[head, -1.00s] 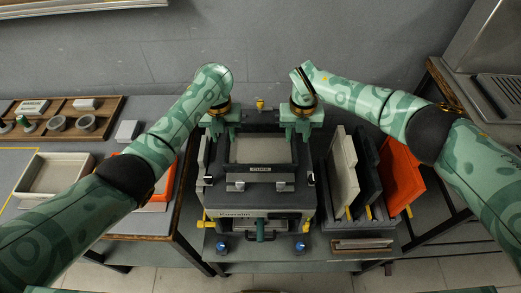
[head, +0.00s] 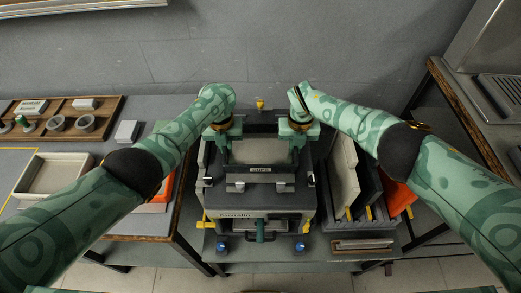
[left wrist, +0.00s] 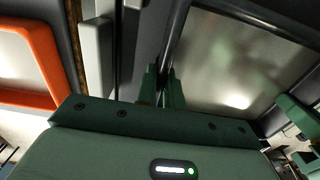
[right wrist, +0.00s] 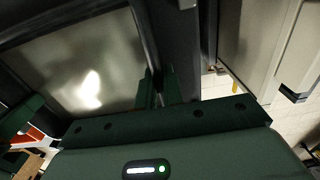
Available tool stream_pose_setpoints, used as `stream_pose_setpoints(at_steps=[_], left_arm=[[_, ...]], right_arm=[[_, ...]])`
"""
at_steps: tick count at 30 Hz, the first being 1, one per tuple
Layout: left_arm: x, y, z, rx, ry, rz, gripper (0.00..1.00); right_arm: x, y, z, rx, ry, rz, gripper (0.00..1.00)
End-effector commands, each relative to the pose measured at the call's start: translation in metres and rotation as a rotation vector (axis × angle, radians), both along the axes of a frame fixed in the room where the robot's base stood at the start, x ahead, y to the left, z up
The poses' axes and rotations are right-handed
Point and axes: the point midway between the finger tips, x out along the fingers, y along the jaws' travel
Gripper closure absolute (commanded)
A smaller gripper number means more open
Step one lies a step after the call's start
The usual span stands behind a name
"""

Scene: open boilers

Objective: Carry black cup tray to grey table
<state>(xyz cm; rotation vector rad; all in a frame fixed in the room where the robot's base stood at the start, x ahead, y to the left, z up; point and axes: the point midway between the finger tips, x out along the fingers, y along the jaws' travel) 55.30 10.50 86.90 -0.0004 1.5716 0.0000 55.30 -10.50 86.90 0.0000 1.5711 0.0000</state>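The black cup tray (head: 260,151) is a dark-rimmed tray with a pale metal floor and a CUPS label on its front. It sits on top of the boiler machine. My left gripper (head: 223,142) is at its left rim and my right gripper (head: 298,142) at its right rim. In the left wrist view the fingers (left wrist: 163,88) are close together with the rim between them. The right wrist view shows the fingers (right wrist: 160,90) likewise around the opposite rim. The grey table (head: 102,148) is at the left; its top is partly hidden by my left arm.
The table holds a wooden organiser (head: 98,106), a beige bin (head: 50,177), a small light block (head: 127,131) and an orange-rimmed bin (head: 160,196). Upright panels (head: 345,170) stand right of the machine. A wood-edged counter (head: 462,117) is further right.

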Motion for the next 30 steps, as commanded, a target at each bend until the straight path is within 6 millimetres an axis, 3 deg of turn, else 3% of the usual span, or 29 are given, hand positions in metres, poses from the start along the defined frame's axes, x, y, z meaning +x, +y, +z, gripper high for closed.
stream_pose_setpoints(at_steps=[10, 22, 30], left_arm=[[0.001, 0.0, 0.005, 0.001, -0.003, 0.0, 1.0], [0.002, 0.001, 0.057, 0.001, -0.02, 0.0, 1.0], [0.002, 0.001, 0.062, 0.001, -0.021, 0.0, 1.0]], right_arm=[[0.001, 0.0, 0.006, 0.0, -0.003, 0.0, 1.0], [0.003, 0.0, 0.057, 0.0, -0.021, -0.001, 1.0], [0.003, 0.0, 0.063, 0.0, -0.023, -0.001, 1.0]])
